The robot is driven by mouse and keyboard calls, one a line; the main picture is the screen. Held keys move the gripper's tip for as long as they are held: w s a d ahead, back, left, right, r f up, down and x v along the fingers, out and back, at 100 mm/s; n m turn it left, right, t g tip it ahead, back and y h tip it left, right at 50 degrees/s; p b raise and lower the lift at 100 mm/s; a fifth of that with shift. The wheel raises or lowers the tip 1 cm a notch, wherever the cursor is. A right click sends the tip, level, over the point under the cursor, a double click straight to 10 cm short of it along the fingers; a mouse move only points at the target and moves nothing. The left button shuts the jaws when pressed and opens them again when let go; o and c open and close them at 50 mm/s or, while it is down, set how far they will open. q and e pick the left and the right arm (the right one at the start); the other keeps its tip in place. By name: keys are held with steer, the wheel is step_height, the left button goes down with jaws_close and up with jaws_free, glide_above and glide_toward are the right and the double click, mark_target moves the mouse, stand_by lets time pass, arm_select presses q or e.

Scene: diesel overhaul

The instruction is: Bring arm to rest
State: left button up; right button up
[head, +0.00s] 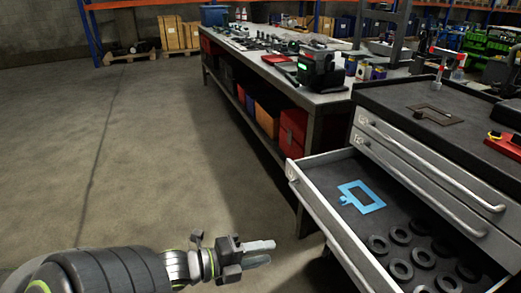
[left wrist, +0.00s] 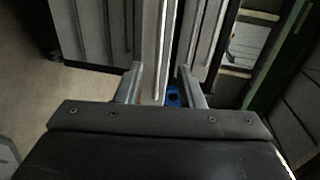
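My left arm comes in at the lower left of the head view. Its left gripper (head: 268,253) points right over the floor, to the left of the open drawer (head: 330,215). In the left wrist view the two fingers of the left gripper (left wrist: 160,68) stand apart with nothing held between them. A small blue patch (left wrist: 173,97) shows beyond the fingers; I cannot tell what it is. My right arm and right gripper are not in view.
The open drawer holds a blue frame-shaped piece (head: 361,197) and several dark rings (head: 401,271). The drawer cabinet (head: 430,165) stands at right. A long workbench (head: 300,93) with tools runs behind. The concrete floor (head: 130,160) at left is clear.

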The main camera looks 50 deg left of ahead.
arm_select(q)
steer(key=shift+f, duration=0.1)
stand_by(0.3)
